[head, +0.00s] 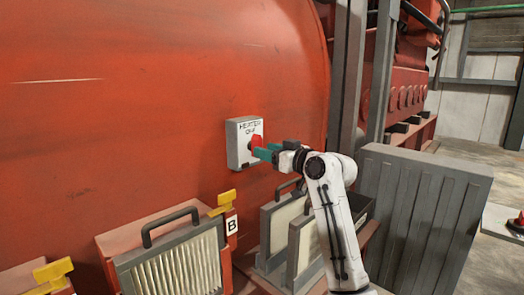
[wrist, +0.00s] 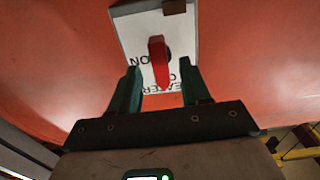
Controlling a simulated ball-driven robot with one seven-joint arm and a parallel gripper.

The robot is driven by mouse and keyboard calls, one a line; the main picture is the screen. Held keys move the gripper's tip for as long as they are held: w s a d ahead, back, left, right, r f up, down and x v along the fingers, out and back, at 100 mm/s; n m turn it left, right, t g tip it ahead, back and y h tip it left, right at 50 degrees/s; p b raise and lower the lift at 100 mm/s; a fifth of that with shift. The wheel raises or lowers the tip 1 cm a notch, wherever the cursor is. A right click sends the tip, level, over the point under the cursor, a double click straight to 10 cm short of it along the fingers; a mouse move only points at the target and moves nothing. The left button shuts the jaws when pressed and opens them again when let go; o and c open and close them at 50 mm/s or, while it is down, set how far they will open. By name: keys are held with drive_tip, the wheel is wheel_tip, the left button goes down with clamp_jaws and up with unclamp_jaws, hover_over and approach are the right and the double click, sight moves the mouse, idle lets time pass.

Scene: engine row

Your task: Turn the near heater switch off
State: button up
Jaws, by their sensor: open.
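The heater switch is a white-grey box (head: 235,148) on the red tank wall, lettered "HEATER", with a red knob (head: 256,140). In the wrist view the white plate (wrist: 128,30) appears upside down, with "ON" beside the red knob (wrist: 157,58). The knob's bar runs up and down in that picture, toward the partly hidden "HEATER" lettering. My gripper (head: 264,153) is at the front of the box. In the wrist view my gripper (wrist: 159,72) is open, a teal finger on each side of the knob's lower end, with gaps. Contact cannot be told in the head view.
Below stand a grey-framed filter panel with a black handle (head: 180,265), a yellow latch (head: 222,203) with a "B" tag (head: 232,225), and more panels under my arm. A grey ribbed panel (head: 425,215) stands to the right. Open floor (head: 470,160) lies beyond.

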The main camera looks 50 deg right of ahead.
drive_tip(key=s, duration=0.8)
idle(0.4)
drive_tip(key=s+a+f+m+g+y+p, duration=0.1)
drive_tip(key=s+a+f+g+p, duration=0.2)
drive_tip(key=a+f, duration=0.8)
drive_tip(key=s+a+f+g+y+p, duration=0.1)
drive_tip(key=s+a+f+g+p, duration=0.15)
drive_tip(key=a+f+g, duration=0.75)
drive_tip(key=s+a+f+g+h+p, duration=0.1)
drive_tip(key=s+a+f+g, duration=0.1)
drive_tip(key=s+f, duration=0.5)
drive_tip(key=s+a+f+g+h+p, duration=0.1)
drive_tip(key=s+f, duration=0.7)
drive_tip(key=s, duration=1.2)
drive_tip(key=shift+s+a+f+g+p, duration=0.15)
drive_tip(key=shift+a+g+p, duration=0.45)
drive_tip(key=shift+a, duration=0.45)
